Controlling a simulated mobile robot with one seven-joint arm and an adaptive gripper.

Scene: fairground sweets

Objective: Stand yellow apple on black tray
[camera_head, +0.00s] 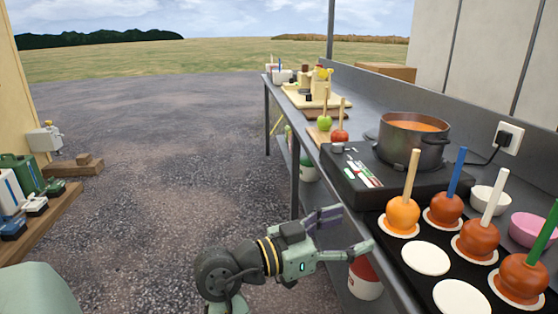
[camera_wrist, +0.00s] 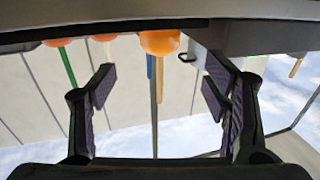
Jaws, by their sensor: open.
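The yellow apple (camera_head: 403,215), orange-yellow with a pale wooden stick, stands upright on a white disc at the far left corner of the black tray (camera_head: 421,284). My gripper (camera_head: 348,231) is open and empty, left of the tray's edge and apart from the apple, its fingers pointing toward the counter. In the upside-down wrist view, the apple (camera_wrist: 160,42) shows ahead of and between the open fingers (camera_wrist: 160,92), its lower part cut off by the dark counter or tray edge.
Red apples with blue (camera_head: 446,208), white (camera_head: 478,239) and green (camera_head: 522,275) sticks share the tray. Two white discs (camera_head: 425,258) are empty. A pot (camera_head: 413,140) sits on a black stove behind. Pink (camera_head: 533,229) and white bowls stand at right. Open ground lies left.

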